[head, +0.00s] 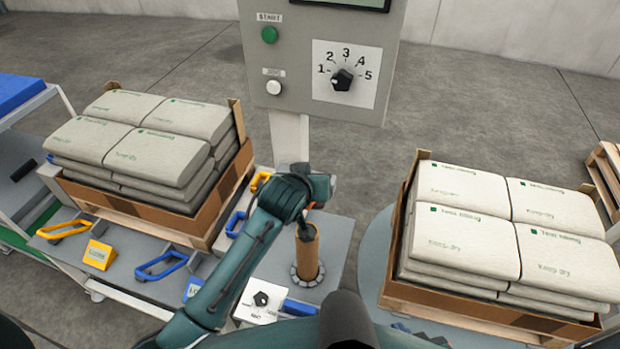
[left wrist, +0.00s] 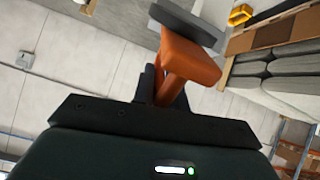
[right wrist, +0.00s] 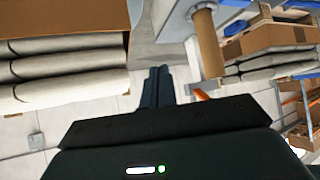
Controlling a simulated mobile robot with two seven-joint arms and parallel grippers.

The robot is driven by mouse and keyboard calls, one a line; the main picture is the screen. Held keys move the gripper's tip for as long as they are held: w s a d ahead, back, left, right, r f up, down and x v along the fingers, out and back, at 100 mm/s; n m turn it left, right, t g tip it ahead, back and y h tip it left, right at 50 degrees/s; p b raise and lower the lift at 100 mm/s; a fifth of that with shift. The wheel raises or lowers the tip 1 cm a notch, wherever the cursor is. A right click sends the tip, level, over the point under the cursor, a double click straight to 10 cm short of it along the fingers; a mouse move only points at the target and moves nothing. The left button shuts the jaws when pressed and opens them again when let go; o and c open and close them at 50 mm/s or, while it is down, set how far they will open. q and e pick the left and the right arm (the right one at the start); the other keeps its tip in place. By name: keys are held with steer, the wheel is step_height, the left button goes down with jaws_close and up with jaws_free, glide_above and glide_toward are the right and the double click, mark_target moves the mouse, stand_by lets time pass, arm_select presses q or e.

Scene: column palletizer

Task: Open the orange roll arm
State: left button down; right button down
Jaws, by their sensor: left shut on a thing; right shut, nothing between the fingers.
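The orange roll arm (left wrist: 186,66) shows up close in the left wrist view, with a grey plate (left wrist: 188,22) beside it. My left gripper (left wrist: 164,84) is shut on its orange part. In the right wrist view a small piece of orange (right wrist: 202,95) shows beyond the cardboard tube (right wrist: 207,45). My right gripper (right wrist: 157,74) is shut and empty, apart from the orange piece. In the head view my arm hides the orange roll arm, and the fingertips of both grippers cannot be made out there.
The cardboard tube (head: 308,255) stands upright on a flange. Stacked sacks (head: 130,150) fill a box at left; more sacks (head: 490,220) stand in a box at right, close to my right gripper. A control panel (head: 310,60) with a dial stands behind. Blue (head: 160,265) and yellow (head: 63,230) handles lie left.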

arm_select(q)
steer(key=shift+d, duration=0.1)
arm_select(e)
steer(key=w+a+r+m+g+y, duration=0.35)
steer(key=w+r+m+y, duration=0.35)
steer(key=w+m, duration=0.65)
steer(key=w+a+r+m+g+y, duration=0.2)
steer(key=w+a+r+m+y, duration=0.5)
steer(key=m, duration=1.1)
steer(key=shift+n+y, duration=0.6)
steer(key=shift+n, duration=0.05)
steer(key=w+a, duration=0.1)
steer(key=a, duration=0.1)
steer(key=w+a, duration=0.1)
steer(key=a, duration=0.2)
steer(key=w+a+f, duration=0.1)
steer(key=a, duration=0.1)
steer(key=shift+w+a, duration=0.15)
steer(key=shift+w, duration=0.1)
